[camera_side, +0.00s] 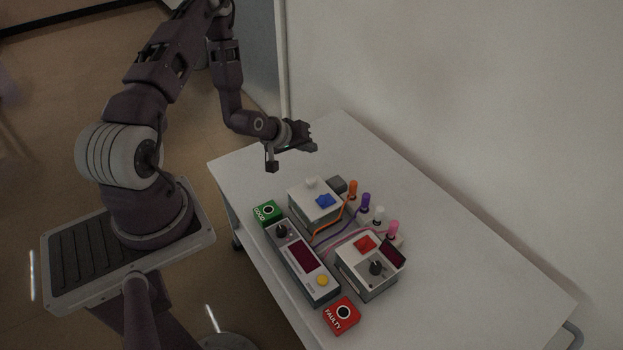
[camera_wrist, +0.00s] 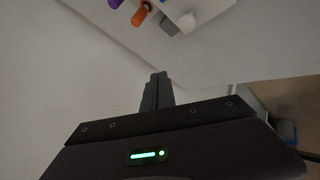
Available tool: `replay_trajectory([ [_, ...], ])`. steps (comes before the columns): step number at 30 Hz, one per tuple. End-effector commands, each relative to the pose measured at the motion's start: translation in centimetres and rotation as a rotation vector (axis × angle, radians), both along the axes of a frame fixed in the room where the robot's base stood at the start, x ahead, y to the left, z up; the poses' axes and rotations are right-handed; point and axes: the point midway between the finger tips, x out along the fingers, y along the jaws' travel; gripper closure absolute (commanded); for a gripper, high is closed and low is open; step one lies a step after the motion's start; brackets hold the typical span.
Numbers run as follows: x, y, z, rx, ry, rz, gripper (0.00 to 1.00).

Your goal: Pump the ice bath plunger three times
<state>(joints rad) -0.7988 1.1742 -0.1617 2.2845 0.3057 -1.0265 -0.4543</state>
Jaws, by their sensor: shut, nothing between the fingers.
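No part is marked as an ice bath plunger, so I cannot tell for sure which one it is. A white-topped grey box (camera_side: 316,205) on the table carries a white knob (camera_side: 311,182) and a blue part (camera_side: 325,201). In the wrist view, the white knob (camera_wrist: 188,21) shows at the top edge, ahead of the fingers. My gripper (camera_side: 292,148) is above the table's far left part, behind the box and apart from it. In the wrist view, my gripper (camera_wrist: 157,78) has its fingers together, with nothing between them.
A panel with a dark red display (camera_side: 303,256), another box with a red part and black knob (camera_side: 368,264), green GOOD (camera_side: 268,212) and red FAULTY (camera_side: 342,315) blocks stand close together. Several coloured-top probes (camera_side: 366,203) stand behind, with cables. The table's right side is bare (camera_side: 480,285).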

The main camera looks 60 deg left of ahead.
Motion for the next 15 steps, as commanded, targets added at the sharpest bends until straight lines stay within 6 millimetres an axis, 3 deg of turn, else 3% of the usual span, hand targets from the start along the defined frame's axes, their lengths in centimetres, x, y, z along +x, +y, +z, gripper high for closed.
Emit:
replay_trajectory([
  [5, 0.0, 0.0, -0.9, -0.001, 0.000, 0.000, 1.00],
  [15, 0.0, -0.1, -5.9, -0.001, 0.001, -0.001, 1.00],
])
